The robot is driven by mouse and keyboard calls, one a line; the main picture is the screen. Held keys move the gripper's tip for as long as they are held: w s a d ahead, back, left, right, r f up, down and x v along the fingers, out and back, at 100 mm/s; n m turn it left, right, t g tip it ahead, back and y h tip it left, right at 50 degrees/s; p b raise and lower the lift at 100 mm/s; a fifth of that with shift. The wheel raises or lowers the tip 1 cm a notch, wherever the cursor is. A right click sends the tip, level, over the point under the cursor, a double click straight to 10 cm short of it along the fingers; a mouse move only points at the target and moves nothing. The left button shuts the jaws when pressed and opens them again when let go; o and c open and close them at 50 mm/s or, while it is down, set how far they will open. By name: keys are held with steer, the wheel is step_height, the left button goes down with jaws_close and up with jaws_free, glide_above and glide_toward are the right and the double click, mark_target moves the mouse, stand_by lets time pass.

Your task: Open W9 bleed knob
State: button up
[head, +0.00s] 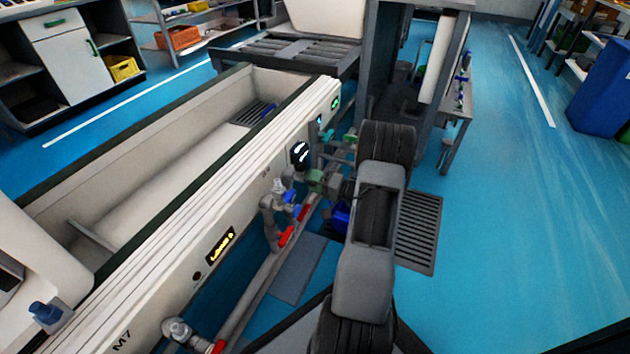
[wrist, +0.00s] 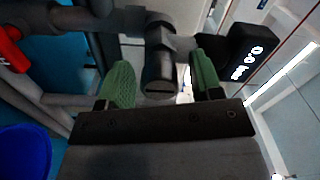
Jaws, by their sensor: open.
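My gripper (wrist: 162,82) is open in the wrist view, with one green finger on each side of a grey cylindrical fitting (wrist: 158,74) on a pipe. The fitting's round dark end faces the camera between the fingers, with gaps on both sides. No W9 label is readable, so I cannot tell whether this is the bleed knob. In the head view my arm reaches to the pipework beside the long white trough, and a green part (head: 315,180) there appears to be a finger. My arm hides part of the pipes.
A black digital display (wrist: 252,50) is close to the right finger; it also shows in the head view (head: 299,153). A red handle (wrist: 10,50) is at upper left. A blue container (wrist: 24,152) is below left. Blue floor (head: 480,230) is clear at right.

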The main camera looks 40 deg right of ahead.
steer(key=p+v, duration=0.3)
steer(key=v, duration=1.1)
steer(key=shift+p, duration=0.4)
steer(key=shift+w, duration=0.15)
steer(key=w+a+r+n+g+y+p, duration=0.1)
steer(key=a+r+n+g+p, duration=0.2)
steer(key=a+r+g+p, duration=0.85)
steer(key=w+a+r+n+g+y+p, duration=0.1)
steer(key=a+r+n+g+p, duration=0.15)
steer(key=a+r+p, duration=0.95)
steer(key=s+a+r+n+h+p, duration=0.1)
steer(key=s+a+r+h+p, duration=0.1)
steer(key=r, duration=0.8)
steer(key=s+a+r+n+t+h+p, duration=0.1)
steer(key=r+h+p, duration=0.4)
steer(key=r, duration=0.6)
steer(key=s+a+r+n+h+p, duration=0.2)
steer(key=r+p, duration=0.5)
steer(key=r, duration=0.4)
steer(key=shift+s+a+t+h, duration=0.4)
steer(key=shift+s+a+h, duration=0.4)
steer(key=shift+s, duration=0.3)
